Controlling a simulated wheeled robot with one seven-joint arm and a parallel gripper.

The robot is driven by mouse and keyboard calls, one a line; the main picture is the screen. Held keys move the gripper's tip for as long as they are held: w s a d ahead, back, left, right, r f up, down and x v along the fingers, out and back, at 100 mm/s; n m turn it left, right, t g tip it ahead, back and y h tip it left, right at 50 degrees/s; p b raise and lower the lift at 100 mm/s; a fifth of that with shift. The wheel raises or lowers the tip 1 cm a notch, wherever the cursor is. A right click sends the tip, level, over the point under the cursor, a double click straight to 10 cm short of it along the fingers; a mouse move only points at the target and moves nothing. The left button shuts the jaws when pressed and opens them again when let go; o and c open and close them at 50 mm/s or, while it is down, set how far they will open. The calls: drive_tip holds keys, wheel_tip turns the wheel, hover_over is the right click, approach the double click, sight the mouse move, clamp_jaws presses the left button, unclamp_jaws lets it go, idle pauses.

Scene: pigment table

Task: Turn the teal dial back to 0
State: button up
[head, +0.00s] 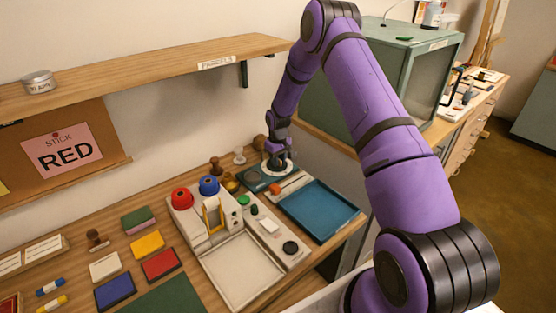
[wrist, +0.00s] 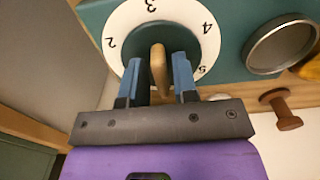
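The teal dial is a teal box (head: 253,187) with a white numbered face (wrist: 126,22); the head view also shows the white face (head: 266,169) under my gripper. In the wrist view the numbers 2, 3, 4 and 5 show, and the lower part of the face is hidden by my gripper. A tan bar-shaped knob (wrist: 158,68) stands at the middle of the face. My gripper (wrist: 158,78) is open, with one blue finger on each side of the knob and a visible gap on both sides. Which number the knob points to cannot be told.
A round metal-rimmed dish (wrist: 281,45) sits on the teal box beside the face. A brown wooden stamp (wrist: 280,108) is near it. A blue tray (head: 318,210) and a pale machine with red and blue knobs (head: 209,186) stand close by. A shelf (head: 150,72) hangs above.

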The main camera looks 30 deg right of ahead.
drive_tip(key=shift+o, duration=0.7)
wheel_tip(320, 180, up, 11)
drive_tip(key=shift+f, duration=0.15)
idle(0.4)
